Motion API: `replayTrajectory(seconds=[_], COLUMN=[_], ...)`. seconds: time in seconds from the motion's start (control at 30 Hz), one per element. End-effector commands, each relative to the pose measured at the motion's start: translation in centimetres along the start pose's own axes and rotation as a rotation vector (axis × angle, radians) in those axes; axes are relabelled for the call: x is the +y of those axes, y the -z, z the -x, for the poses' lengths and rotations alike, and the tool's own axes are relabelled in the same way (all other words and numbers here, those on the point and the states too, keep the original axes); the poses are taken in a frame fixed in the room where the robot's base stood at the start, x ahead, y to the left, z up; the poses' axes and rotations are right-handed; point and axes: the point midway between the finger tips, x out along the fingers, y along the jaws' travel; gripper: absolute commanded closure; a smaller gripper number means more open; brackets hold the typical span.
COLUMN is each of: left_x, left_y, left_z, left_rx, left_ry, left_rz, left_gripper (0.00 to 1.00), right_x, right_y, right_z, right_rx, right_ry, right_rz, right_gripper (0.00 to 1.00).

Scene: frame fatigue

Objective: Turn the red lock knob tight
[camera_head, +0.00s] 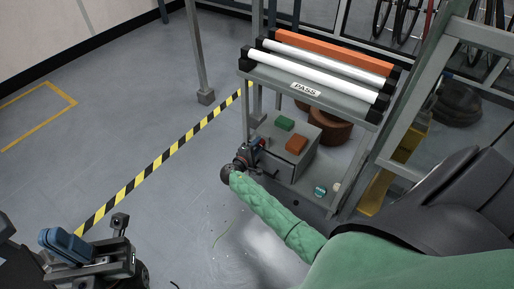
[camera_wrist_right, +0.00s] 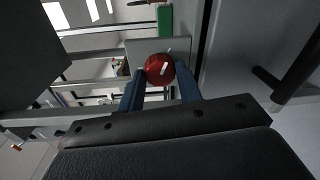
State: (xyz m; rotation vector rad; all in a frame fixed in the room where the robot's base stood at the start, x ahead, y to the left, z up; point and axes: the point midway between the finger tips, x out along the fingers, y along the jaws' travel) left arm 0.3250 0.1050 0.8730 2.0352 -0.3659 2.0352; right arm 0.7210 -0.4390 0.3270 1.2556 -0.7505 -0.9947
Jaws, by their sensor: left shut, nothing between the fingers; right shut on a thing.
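The red lock knob (camera_wrist_right: 160,69) is round with a white mark on its face, in the right wrist view. It sits between the two blue fingers of my right gripper (camera_wrist_right: 160,88), which is shut on it. In the head view my right gripper (camera_head: 254,145) is at the left side of a grey box (camera_head: 291,150) on the rack's lower shelf. The knob is too small there to make out clearly. My left gripper (camera_head: 66,244), with blue fingers, is shut and empty at the lower left, far from the knob.
The rack (camera_head: 318,93) carries white rollers and an orange bar on top. A green block (camera_head: 285,124) and an orange block (camera_head: 296,145) lie on the grey box. A yellow and black floor stripe (camera_head: 165,156) runs left of the rack; the floor beyond is clear.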

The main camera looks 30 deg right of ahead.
Motion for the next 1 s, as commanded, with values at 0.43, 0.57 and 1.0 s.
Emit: replayTrajectory(seconds=[0.43,0.57,1.0], left_x=[0.32,0.32,0.32], left_y=[-0.26,-0.26,-0.31], left_z=[0.61,0.61,0.63], left_rx=[0.008,0.008,0.009], left_ry=[0.013,0.014,0.014], left_rz=[0.03,0.031,0.031], left_gripper=[1.0,1.0,1.0], right_x=[-0.22,-0.19,-0.17], right_y=[-0.17,-0.18,-0.14], right_z=[-0.06,-0.06,-0.04], right_rx=[0.005,0.005,0.006], right_ry=[-0.003,-0.003,-0.004], right_rz=[-0.127,-0.132,-0.132], right_gripper=[0.88,0.88,0.43])
